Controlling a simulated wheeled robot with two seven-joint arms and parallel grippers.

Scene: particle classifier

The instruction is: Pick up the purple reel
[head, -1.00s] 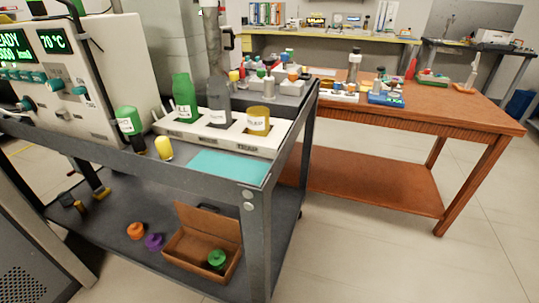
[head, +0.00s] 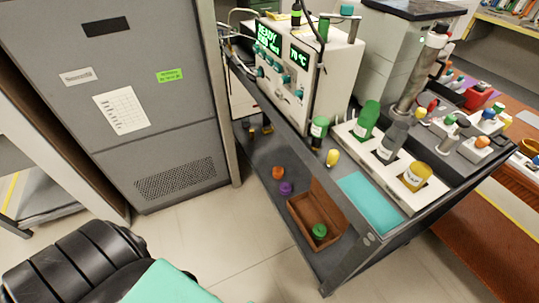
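The purple reel (head: 286,188) lies on the lower shelf (head: 262,158) of the grey cart. An orange reel (head: 278,172) is just behind it. An open brown box (head: 303,212) with a green reel (head: 319,231) in it sits to its right, nearer the shelf's front corner. Neither of my grippers is in view, and nothing touches the purple reel.
The cart's top holds a machine (head: 325,75), a white rack (head: 412,186) with bottles and a teal mat (head: 370,203). A grey cabinet (head: 120,100) stands left of the cart. A black chair (head: 75,265) is at the lower left. Floor between them is clear.

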